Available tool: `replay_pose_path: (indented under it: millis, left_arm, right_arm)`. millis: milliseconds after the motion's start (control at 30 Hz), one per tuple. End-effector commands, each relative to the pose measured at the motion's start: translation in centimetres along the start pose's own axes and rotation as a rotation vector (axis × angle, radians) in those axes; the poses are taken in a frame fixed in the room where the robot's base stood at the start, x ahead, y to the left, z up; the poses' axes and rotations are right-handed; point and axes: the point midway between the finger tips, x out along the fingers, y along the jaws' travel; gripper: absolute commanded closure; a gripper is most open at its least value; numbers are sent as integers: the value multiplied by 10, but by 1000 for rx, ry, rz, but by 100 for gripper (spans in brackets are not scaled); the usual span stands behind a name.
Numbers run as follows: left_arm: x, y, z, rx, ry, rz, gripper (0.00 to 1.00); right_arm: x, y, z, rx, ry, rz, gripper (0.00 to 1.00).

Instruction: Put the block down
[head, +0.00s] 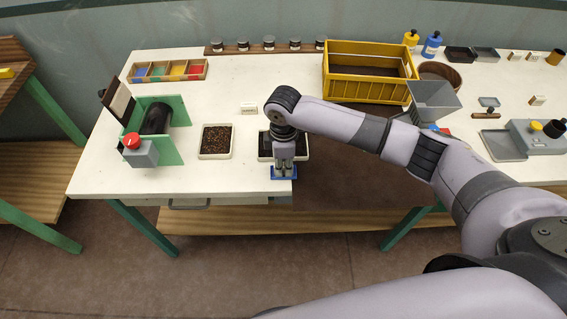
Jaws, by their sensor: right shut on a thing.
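A blue block (284,178) shows low between the fingers of my right gripper (284,172), near the front edge of the white table (235,183). The right gripper points down and is shut on the block. I cannot tell whether the block touches the tabletop or hangs just above it or past its edge. My right arm reaches in from the right and hides part of the table. My left gripper is not in view.
A tray of dark grains (216,142) and another tray (304,145), partly hidden, sit near the gripper. A green-sided drum machine (170,148) stands left. A yellow crate (368,90) stands behind my arm. The front-left tabletop is clear.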

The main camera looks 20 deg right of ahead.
Motion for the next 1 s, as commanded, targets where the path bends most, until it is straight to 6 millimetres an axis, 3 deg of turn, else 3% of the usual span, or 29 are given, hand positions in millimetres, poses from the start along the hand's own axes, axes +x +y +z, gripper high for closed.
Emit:
replay_pose_path:
  millis: [67, 100, 400, 767, 1000]
  left_arm:
    - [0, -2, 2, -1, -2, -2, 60]
    - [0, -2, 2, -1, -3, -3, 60]
    - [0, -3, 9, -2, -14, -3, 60]
    - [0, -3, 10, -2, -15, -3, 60]
    - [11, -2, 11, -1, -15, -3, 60]
  right_arm:
    - [2, 0, 0, 0, 0, -1, 100]
    - [2, 0, 0, 0, 0, -1, 83]
    - [2, 0, 0, 0, 0, -1, 64]
    - [-3, 1, 0, 0, 1, 1, 64]
    - [-43, 2, -1, -1, 5, 5, 64]
